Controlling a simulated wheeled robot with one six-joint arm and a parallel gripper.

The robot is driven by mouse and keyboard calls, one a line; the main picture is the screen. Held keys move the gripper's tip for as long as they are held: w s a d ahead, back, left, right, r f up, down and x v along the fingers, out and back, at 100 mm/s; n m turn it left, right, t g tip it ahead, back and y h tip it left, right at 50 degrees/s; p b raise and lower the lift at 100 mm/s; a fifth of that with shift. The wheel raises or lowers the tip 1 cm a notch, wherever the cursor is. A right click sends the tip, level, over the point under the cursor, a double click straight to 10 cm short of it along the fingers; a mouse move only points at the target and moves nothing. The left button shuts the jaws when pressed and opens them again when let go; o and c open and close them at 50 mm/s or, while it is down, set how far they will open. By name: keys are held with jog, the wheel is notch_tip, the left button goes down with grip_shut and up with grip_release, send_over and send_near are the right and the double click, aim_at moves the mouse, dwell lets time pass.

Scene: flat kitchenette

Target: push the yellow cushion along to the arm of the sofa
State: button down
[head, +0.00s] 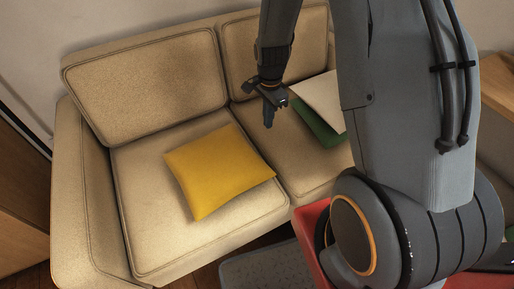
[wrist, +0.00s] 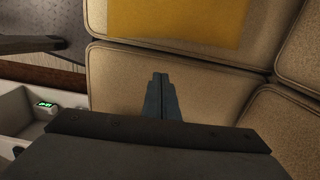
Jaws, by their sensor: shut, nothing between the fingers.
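The yellow cushion (head: 218,170) lies flat on the left seat of the beige sofa (head: 150,205), near the gap between the two seats. The sofa's left arm (head: 82,205) stands to its left, with bare seat between them. My gripper (head: 268,117) is above the right seat, to the right of the cushion and apart from it, with its fingers pointing down. In the wrist view the fingers (wrist: 159,85) are together and hold nothing. The yellow cushion (wrist: 180,20) shows at the top of that view, partly cut off.
A green and cream item (head: 318,115) lies on the right seat, partly hidden behind my arm. Backrest cushions (head: 145,85) line the back. A wooden piece of furniture (head: 22,180) stands left of the sofa. A pale open container (wrist: 20,125) shows at the wrist view's left.

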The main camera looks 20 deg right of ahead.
jog(key=shift+m, duration=0.6)
jog(key=f, duration=0.8)
jog(key=w+f, duration=0.1)
jog(key=f, duration=0.3)
jog(key=shift+d+b, duration=0.15)
jog(key=shift+b, duration=0.2)
jog(key=a, duration=0.3)
jog(key=shift+s+f, duration=0.2)
jog(key=shift+s+a, duration=0.1)
jog(key=shift+a, duration=0.4)
jog(key=shift+a, duration=0.1)
